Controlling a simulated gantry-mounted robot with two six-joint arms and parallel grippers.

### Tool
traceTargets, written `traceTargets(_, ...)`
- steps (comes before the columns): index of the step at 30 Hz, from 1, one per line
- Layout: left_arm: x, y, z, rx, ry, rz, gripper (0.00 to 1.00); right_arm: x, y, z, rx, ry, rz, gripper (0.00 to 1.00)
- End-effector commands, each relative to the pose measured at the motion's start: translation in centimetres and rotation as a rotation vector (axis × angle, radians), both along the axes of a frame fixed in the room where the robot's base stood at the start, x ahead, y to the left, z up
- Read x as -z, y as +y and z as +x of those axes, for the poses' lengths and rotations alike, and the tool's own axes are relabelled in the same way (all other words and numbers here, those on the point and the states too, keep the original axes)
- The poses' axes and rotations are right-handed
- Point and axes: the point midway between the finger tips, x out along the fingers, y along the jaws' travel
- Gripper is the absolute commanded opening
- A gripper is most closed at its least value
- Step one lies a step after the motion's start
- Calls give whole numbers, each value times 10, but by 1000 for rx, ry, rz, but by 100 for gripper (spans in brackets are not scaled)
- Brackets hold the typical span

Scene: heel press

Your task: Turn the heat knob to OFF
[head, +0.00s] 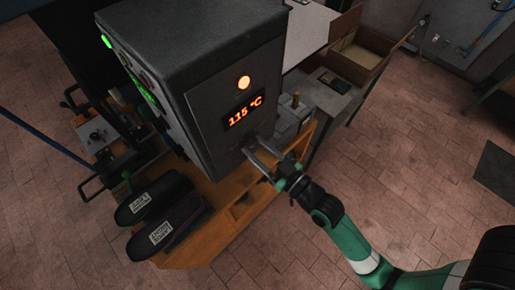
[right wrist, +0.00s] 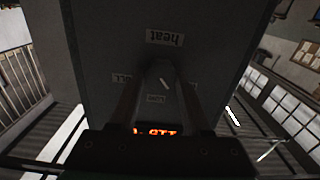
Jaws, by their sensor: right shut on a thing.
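The heat knob (right wrist: 158,75) is on the front panel of the grey press cabinet (head: 212,128), below the orange display (head: 244,114), which reads 115 °C. My right gripper (head: 256,150) is at the knob, its fingers on either side and shut on it. In the right wrist view the fingers (right wrist: 160,92) flank the knob, and a short white mark on it is tilted. An upside-down "heat" label (right wrist: 165,38) is there, with small labels around the knob, too dim to read surely. My left gripper is not in view.
A round orange lamp (head: 244,82) glows above the display. Two dark shoe-sole-shaped pieces (head: 153,197) with white labels lie on the wooden bench (head: 195,246). An open cardboard box (head: 355,62) stands at the back right. The tiled floor at right is mostly free.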

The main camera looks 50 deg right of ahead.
Motion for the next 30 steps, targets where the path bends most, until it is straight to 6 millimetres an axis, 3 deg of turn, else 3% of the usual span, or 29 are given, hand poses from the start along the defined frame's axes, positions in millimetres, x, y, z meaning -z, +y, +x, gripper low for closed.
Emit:
traceTargets(12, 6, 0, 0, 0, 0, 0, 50, 0, 1, 0, 0, 21, -224, 0)
traceTargets(29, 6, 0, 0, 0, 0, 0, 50, -1, 1, 0, 0, 25, -264, 0)
traceTargets(30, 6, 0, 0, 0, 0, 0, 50, -1, 1, 0, 0, 25, -264, 50)
